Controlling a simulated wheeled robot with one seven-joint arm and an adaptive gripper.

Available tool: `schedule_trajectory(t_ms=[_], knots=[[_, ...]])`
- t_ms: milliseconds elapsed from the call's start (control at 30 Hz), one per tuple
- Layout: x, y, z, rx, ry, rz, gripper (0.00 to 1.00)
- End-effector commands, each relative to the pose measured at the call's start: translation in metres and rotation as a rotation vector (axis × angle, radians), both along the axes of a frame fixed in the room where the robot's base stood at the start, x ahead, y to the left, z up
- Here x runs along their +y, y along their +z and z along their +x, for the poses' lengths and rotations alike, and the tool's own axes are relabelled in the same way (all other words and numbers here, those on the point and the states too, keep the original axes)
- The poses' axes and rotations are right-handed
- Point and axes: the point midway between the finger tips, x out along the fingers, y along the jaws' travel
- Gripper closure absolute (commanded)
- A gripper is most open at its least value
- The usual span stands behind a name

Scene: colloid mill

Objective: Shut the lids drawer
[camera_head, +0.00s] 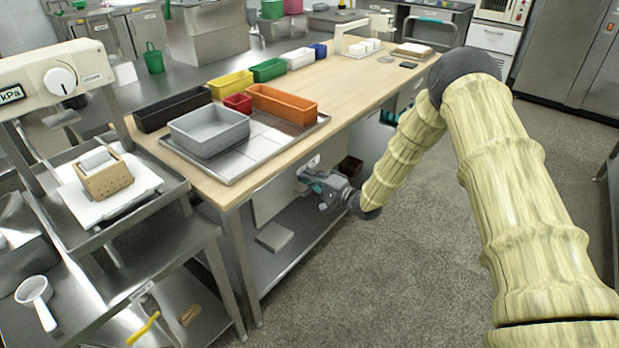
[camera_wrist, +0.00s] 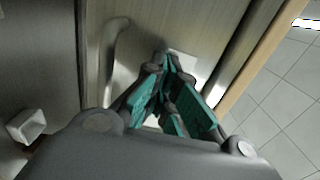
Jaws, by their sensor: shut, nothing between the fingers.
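A pale drawer front (camera_head: 283,193) sits under the near edge of the wooden worktop. In the wrist view the drawer front (camera_wrist: 160,22) carries a bowed metal handle (camera_wrist: 112,60) and a small white label (camera_wrist: 182,61), too blurred to read. My gripper (camera_head: 304,177) is shut and empty, with its tips at the drawer front, beside the handle. The wrist view shows its teal-padded fingers (camera_wrist: 168,64) together close to the label; I cannot tell whether they touch the front. My gripper hides part of the front. Whether any gap remains behind the front is unclear.
The worktop (camera_head: 345,85) overhangs above my gripper. On it a steel tray (camera_head: 262,158) holds a grey bin (camera_head: 210,131) and an orange bin (camera_head: 283,104). A lower shelf (camera_head: 305,240) bears a pale box (camera_head: 275,237). The floor (camera_head: 420,230) to the right is clear.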

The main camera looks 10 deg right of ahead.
Motion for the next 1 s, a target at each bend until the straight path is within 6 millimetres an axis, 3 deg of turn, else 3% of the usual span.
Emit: schedule_trajectory(t_ms=[333, 700, 1000], knots=[[-0.021, 0.003, -0.022, -0.001, 0.01, 0.004, 1.0], [-0.076, 0.001, -0.073, 0.0, -0.001, 0.003, 1.0], [-0.091, 0.0, -0.093, 0.0, 0.003, 0.001, 1.0]])
